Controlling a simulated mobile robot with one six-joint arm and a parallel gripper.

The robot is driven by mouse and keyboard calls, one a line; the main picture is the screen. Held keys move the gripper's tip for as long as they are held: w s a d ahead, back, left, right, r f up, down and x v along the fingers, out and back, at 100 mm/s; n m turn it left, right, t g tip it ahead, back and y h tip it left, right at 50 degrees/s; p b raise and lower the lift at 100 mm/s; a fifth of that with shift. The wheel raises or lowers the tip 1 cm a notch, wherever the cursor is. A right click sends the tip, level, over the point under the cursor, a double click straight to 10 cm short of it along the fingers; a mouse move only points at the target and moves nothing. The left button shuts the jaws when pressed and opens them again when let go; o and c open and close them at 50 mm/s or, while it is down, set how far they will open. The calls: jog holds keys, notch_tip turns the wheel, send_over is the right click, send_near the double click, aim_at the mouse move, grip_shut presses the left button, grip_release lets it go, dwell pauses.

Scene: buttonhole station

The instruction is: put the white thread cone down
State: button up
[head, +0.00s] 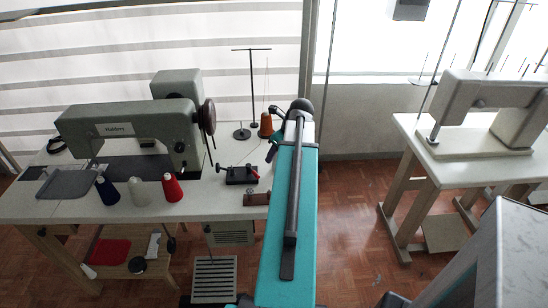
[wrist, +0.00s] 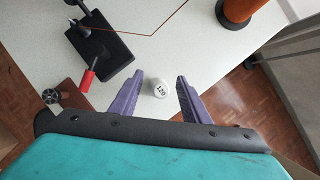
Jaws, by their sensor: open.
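My gripper (wrist: 160,80) is open in the wrist view, its two purple fingers spread over the white table. A small white round piece marked "120" (wrist: 160,89) shows between the fingers, with a gap on each side. I cannot tell whether it is the white thread cone's end or another item. In the head view my arm hides this spot and the fingers. A pale grey-white cone (head: 138,192) stands upright at the table's front, between a navy cone (head: 107,190) and a red cone (head: 172,187), well left of my arm.
A black device with a red handle (wrist: 107,38) sits left of my fingers, also in the head view (head: 241,175). An orange cone (head: 266,125) stands near the thread stand (head: 252,90). The sewing machine (head: 130,125) fills the table's left. The table's right edge is close.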

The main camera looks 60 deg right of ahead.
jog(key=v, duration=0.9)
jog(key=shift+b, duration=0.3)
jog(key=shift+r, duration=0.1)
dwell(0.4)
